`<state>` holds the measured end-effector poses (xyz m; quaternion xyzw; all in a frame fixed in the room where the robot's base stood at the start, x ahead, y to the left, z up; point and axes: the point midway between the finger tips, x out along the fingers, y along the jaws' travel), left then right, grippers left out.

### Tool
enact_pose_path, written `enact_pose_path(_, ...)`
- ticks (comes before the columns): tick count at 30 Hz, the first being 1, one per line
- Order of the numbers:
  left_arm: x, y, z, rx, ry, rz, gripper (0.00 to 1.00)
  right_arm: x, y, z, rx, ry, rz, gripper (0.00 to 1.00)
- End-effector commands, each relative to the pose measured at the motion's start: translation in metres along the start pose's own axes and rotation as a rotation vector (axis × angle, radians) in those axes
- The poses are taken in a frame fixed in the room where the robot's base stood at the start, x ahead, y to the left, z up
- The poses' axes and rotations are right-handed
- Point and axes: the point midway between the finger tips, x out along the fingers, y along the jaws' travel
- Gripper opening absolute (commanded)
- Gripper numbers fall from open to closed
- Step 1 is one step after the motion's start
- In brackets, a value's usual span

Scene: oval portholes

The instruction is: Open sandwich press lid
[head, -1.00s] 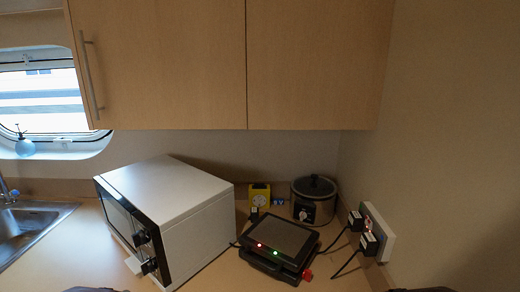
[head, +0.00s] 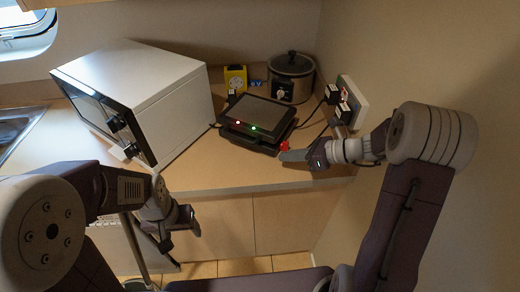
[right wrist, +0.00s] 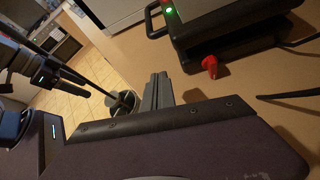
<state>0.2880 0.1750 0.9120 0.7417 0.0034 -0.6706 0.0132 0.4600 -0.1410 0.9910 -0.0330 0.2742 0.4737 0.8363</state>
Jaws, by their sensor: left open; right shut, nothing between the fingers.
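The sandwich press (head: 259,118) is a dark, flat appliance on the counter, its lid down, with a red and a green light on its front edge. It also shows in the right wrist view (right wrist: 226,30), with its front handle (right wrist: 156,20) at its left. A red knob (head: 284,146) sticks out at its front right corner. My right gripper (head: 284,156) is shut and empty, just in front of that corner; I cannot tell if it touches. It shows in the right wrist view (right wrist: 158,80), apart from the handle. My left gripper (head: 180,232) is open and empty, low in front of the counter.
A white microwave (head: 145,95) stands left of the press. A slow cooker (head: 291,78) and a yellow box (head: 235,78) stand behind it. Cords run right to plugs in a wall socket (head: 350,100). The wall closes off the right side.

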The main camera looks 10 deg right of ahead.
Motion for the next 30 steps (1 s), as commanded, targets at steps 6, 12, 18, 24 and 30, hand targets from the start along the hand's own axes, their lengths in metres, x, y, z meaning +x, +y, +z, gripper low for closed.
enact_pose_path(6, 0.001, 0.0, 0.0, 0.0, 0.0, 0.0, 0.66, 0.01, 0.001, 0.0, -0.004, 0.002, 0.003, 0.0)
enact_pose_path(12, 0.005, 0.0, 0.001, 0.0, 0.0, 0.0, 0.66, 0.051, 0.002, -0.001, -0.005, 0.005, 0.007, 0.0)
enact_pose_path(18, 0.008, 0.0, 0.001, 0.0, 0.0, 0.0, 0.66, 0.095, 0.002, -0.001, -0.006, 0.005, 0.005, 0.0)
enact_pose_path(24, -0.006, 0.0, -0.001, 0.0, 0.0, 0.0, 0.66, 0.09, 0.002, 0.028, -0.009, 0.003, -0.001, 0.0)
enact_pose_path(30, -0.009, 0.0, -0.001, 0.0, 0.0, 0.0, 0.66, 0.087, 0.002, 0.038, -0.008, 0.004, 0.0, 0.0)
